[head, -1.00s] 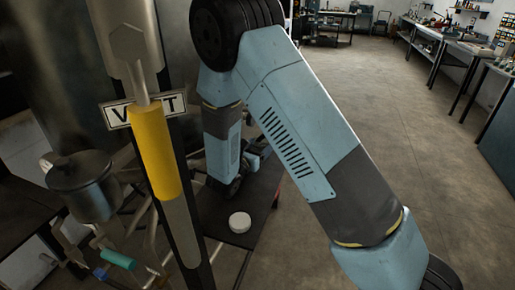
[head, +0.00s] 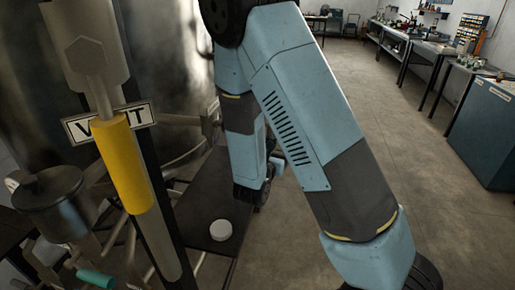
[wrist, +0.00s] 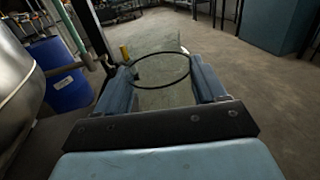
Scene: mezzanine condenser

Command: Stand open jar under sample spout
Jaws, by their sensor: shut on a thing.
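My gripper (wrist: 160,82) is shut on an open glass jar (wrist: 165,98) in the wrist view. The jar is clear, with a dark round rim showing between the two blue fingers, and no lid is on it. In the head view my arm hides most of the gripper, and I cannot make out the jar there. A round white lid (head: 221,230) lies on the dark table, below and left of my wrist. A teal-handled valve (head: 95,278) is among pipes at the lower left; I cannot tell whether the sample spout is there.
A post with a yellow handle (head: 126,165) and a VENT sign (head: 75,127) stand in front of the large metal vessel. A lidded metal pot (head: 50,200) is at the left. A blue drum (wrist: 62,75) stands left of the jar.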

